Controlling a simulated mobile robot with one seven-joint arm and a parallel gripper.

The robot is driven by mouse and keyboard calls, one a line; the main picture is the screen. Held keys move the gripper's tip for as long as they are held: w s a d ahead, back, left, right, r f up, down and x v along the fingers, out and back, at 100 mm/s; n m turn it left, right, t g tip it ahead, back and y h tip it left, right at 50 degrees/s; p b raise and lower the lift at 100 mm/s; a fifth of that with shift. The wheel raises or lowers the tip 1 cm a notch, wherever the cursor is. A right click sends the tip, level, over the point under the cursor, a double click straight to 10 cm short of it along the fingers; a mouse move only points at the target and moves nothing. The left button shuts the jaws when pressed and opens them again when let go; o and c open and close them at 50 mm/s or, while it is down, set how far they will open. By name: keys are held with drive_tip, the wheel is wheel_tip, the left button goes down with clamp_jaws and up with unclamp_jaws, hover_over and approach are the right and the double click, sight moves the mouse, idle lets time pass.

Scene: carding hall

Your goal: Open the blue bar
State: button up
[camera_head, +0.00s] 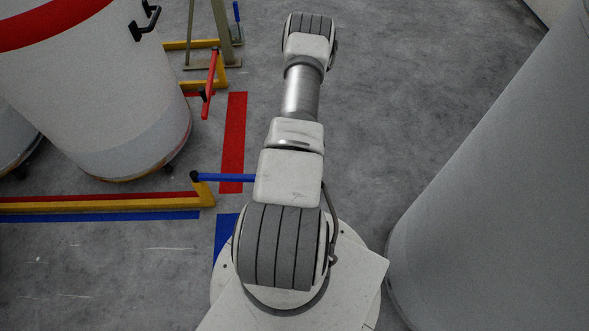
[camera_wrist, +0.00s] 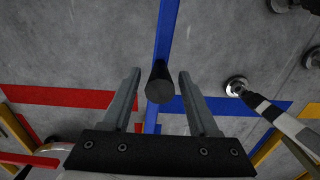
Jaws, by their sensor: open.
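The blue bar (camera_head: 225,177) lies level in the head view. One end is near a black piece at the corner of a yellow frame; the other passes behind my arm. In the wrist view the blue bar (camera_wrist: 166,30) runs down from the top edge to a black round knob (camera_wrist: 160,84). My gripper (camera_wrist: 159,75) is open, with one finger on each side of the knob in the picture. A gap shows on both sides, so no grip is seen. How far the fingertips are from the knob in depth I cannot tell. The head view does not show my gripper.
A red bar (camera_head: 211,75) stands by another yellow frame. A large white drum (camera_head: 110,110) with a red band is at left, and a big grey cylinder (camera_head: 500,200) at right. A yellow rail (camera_head: 100,206) runs along the left floor. Open floor lies ahead.

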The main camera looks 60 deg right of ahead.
wheel_tip(320, 180, up, 17)
drive_tip(key=p, duration=0.5)
drive_tip(key=shift+p, duration=0.35)
